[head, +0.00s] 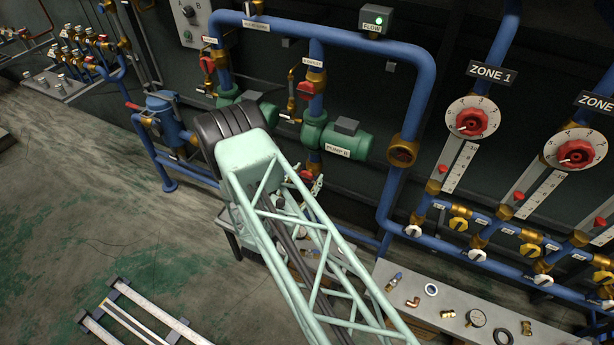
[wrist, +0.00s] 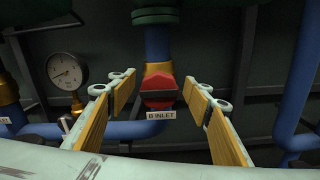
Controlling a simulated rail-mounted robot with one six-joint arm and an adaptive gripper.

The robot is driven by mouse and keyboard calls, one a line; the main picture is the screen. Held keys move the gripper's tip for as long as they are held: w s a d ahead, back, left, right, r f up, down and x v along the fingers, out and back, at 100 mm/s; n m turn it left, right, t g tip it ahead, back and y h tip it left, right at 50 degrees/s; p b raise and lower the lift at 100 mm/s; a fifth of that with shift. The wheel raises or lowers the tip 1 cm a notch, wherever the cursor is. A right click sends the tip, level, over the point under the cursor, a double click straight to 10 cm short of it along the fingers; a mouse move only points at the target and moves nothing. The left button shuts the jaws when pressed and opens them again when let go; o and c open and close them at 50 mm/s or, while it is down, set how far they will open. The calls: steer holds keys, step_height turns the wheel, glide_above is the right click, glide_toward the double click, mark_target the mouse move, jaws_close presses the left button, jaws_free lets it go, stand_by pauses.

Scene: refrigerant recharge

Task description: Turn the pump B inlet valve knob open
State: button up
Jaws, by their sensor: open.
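The pump B inlet valve knob (wrist: 159,92) is red and faceted, on a brass body in the blue pipe, in the middle of the wrist view. A white "B INLET" label (wrist: 161,115) sits just below it. In the head view a bit of the red knob (head: 307,175) shows below the green pump B (head: 338,140), partly hidden by my arm. My gripper (wrist: 158,88) is open and empty. Its yellow-padded fingers stand on the left and right of the knob in the picture, with clear gaps. I cannot tell how far the fingertips are from it in depth.
A round pressure gauge (wrist: 67,72) stands left of the knob. A blue pipe (wrist: 300,85) runs upright at the right. A grey bench (head: 450,300) with small fittings is at the lower right. Open floor (head: 90,210) lies to the left.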

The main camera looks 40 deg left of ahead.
steer(key=shift+c, duration=0.2)
steer(key=c, duration=0.8)
steer(key=shift+c, duration=0.2)
steer(key=shift+n+b, duration=0.3)
steer(key=shift+n, duration=0.2)
steer(key=shift+a+n+b, duration=0.15)
steer(key=shift+n+b, duration=0.45)
steer(key=shift+n, duration=0.6)
steer(key=n+b, duration=0.1)
steer(key=n, duration=0.3)
steer(key=shift+f, duration=0.1)
steer(key=n+b, duration=0.1)
steer(key=n, duration=0.4)
steer(key=shift+a+n, duration=0.15)
steer(key=shift+n, duration=0.15)
steer(key=n, duration=0.4)
steer(key=shift+f+n+b, duration=0.1)
steer(key=shift+n+b, duration=0.25)
steer(key=shift+n, duration=0.05)
